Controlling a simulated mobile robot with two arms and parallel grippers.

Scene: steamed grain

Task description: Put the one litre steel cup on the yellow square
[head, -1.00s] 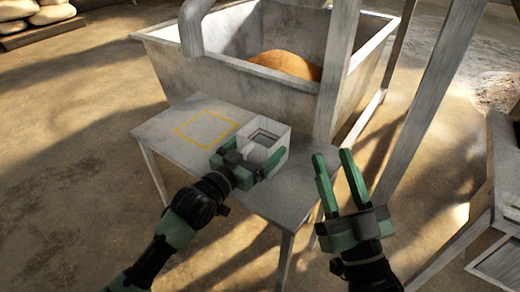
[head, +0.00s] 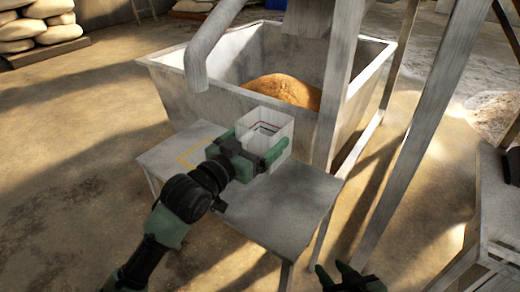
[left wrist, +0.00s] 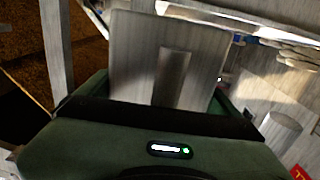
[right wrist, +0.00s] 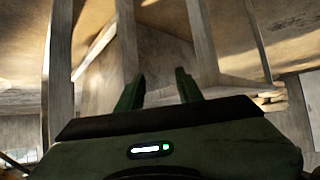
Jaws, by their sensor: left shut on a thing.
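The steel cup (head: 265,122) is a square, open-topped grey box. It is held above the small grey table (head: 290,205), near its back edge, and looks about upright. My left gripper (head: 258,152) is shut on it. In the left wrist view the cup's flat side (left wrist: 133,60) and a bar-like handle (left wrist: 173,78) fill the space between the fingers. The yellow square (head: 186,158) is an outline on the left part of the tabletop, to the left of the cup, partly hidden by my left gripper. My right gripper (right wrist: 158,92) is open and empty.
A large grey trough (head: 210,100) with brown grain (head: 283,90) stands behind the table. A bent pipe (head: 200,55) hangs over it. Grey posts (head: 340,90) rise right of the cup. The tabletop's front and right are bare.

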